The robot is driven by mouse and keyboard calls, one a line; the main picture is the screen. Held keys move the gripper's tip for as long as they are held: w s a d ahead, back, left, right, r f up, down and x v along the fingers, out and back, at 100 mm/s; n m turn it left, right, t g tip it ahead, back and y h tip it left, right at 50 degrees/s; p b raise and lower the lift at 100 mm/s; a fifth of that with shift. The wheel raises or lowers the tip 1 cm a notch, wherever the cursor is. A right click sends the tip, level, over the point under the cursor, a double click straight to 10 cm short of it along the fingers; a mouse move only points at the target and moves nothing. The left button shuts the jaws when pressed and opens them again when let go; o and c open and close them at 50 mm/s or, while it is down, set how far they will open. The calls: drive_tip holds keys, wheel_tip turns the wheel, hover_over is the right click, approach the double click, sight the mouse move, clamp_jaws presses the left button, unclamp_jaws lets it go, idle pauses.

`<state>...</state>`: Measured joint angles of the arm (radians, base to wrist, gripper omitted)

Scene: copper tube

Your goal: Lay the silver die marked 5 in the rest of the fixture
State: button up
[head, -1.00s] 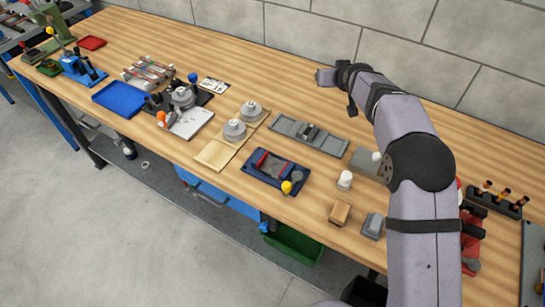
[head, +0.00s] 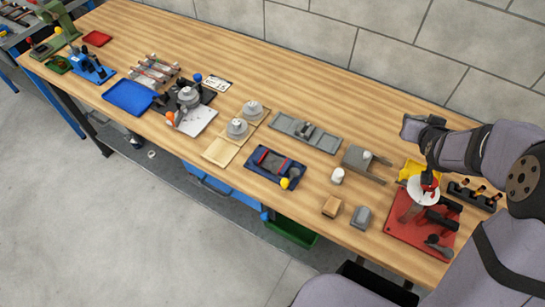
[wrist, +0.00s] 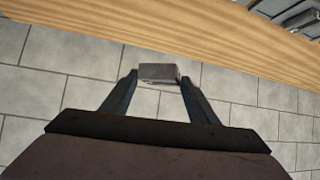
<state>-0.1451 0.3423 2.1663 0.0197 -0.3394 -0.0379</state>
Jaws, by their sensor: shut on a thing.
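My gripper (head: 410,128) is in the air over the back right of the bench in the head view. In the wrist view my gripper (wrist: 159,84) is shut on a silver-grey block-shaped die (wrist: 158,71), held between the fingertips. No number is readable on it. Two round grey dies stand on a wooden board (head: 221,151), a front one (head: 237,129) and a rear one (head: 252,110). A dark bending fixture (head: 187,98) with a round grey part and a white plate (head: 199,121) is left of them. I cannot tell which fixture has the rest.
A navy fixture (head: 262,178) with red bars, a grey tray (head: 322,140) and a grey block stand (head: 358,159) are mid-bench. A white cylinder (head: 338,176) and small blocks sit in front. A red-based device (head: 398,229) with a white disc is below my arm. The wall (wrist: 40,90) is close behind.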

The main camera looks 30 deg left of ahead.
drive_tip(key=s+a+f+n+g+y+b, duration=0.1)
drive_tip(key=s+a+f+n+g+y, duration=0.1)
drive_tip(key=s+a, duration=0.4)
drive_tip(key=s+a+f+n+g+y+b, duration=0.2)
drive_tip(key=s+a+n+y, duration=0.2)
drive_tip(key=a, duration=1.2)
drive_tip(key=s+a+f+n+g+y+b, duration=0.1)
drive_tip(key=s+a+f+n+g+y, duration=0.1)
drive_tip(key=s+a+n, duration=0.4)
drive_tip(key=s+a+f+g, duration=0.1)
drive_tip(key=s+a, duration=0.2)
drive_tip(key=a, duration=0.2)
drive_tip(key=shift+a+y, duration=0.25)
drive_tip(key=shift+y, duration=0.15)
drive_tip(key=shift+s+f, duration=0.1)
drive_tip(key=shift+f, duration=5)
drive_tip(key=shift+f, duration=0.1)
